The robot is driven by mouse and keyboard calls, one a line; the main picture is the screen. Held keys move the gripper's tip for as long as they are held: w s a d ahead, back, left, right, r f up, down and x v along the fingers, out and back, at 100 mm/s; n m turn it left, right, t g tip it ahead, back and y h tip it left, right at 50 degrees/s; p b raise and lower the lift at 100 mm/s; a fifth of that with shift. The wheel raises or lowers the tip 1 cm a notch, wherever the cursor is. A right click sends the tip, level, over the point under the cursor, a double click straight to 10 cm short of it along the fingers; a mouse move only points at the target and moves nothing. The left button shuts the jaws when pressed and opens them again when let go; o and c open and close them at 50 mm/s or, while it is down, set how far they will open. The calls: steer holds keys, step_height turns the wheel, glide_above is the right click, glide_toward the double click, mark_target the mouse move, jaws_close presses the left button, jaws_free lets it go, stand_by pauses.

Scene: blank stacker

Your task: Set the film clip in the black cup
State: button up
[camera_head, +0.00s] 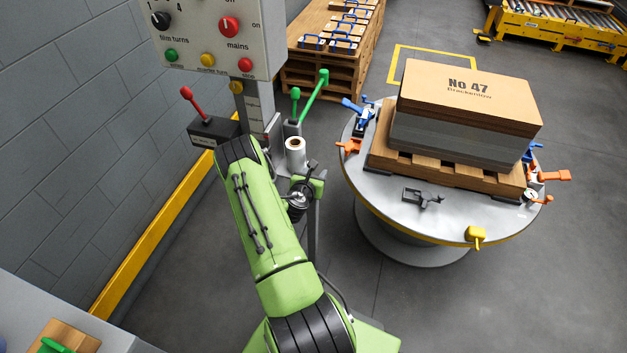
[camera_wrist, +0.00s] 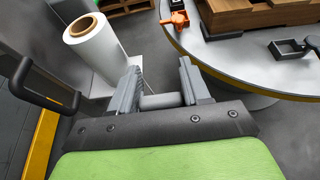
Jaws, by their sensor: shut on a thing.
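My gripper (camera_head: 313,174) is just right of the film roll in the head view. In the wrist view its two grey jaws (camera_wrist: 160,85) stand apart with a light grey rounded piece (camera_wrist: 161,101) between them. This piece looks like the film clip, but little of it shows. A small black square open cup (camera_head: 411,195) sits on the near part of the round table, with a dark fitting beside it. The cup also shows at the right of the wrist view (camera_wrist: 286,49). My gripper is left of the cup and apart from it.
The round table (camera_head: 385,205) bears a pallet with a stack and a brown box (camera_head: 468,95). Blue, orange and yellow clamps line its rim. A white film roll (camera_head: 296,152) stands left of it. A control panel (camera_head: 215,35) and grey wall are at left.

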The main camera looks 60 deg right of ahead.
steer(key=shift+f, duration=0.15)
steer(key=shift+f, duration=0.2)
steer(key=o, duration=1.1)
steer(key=shift+o, duration=0.2)
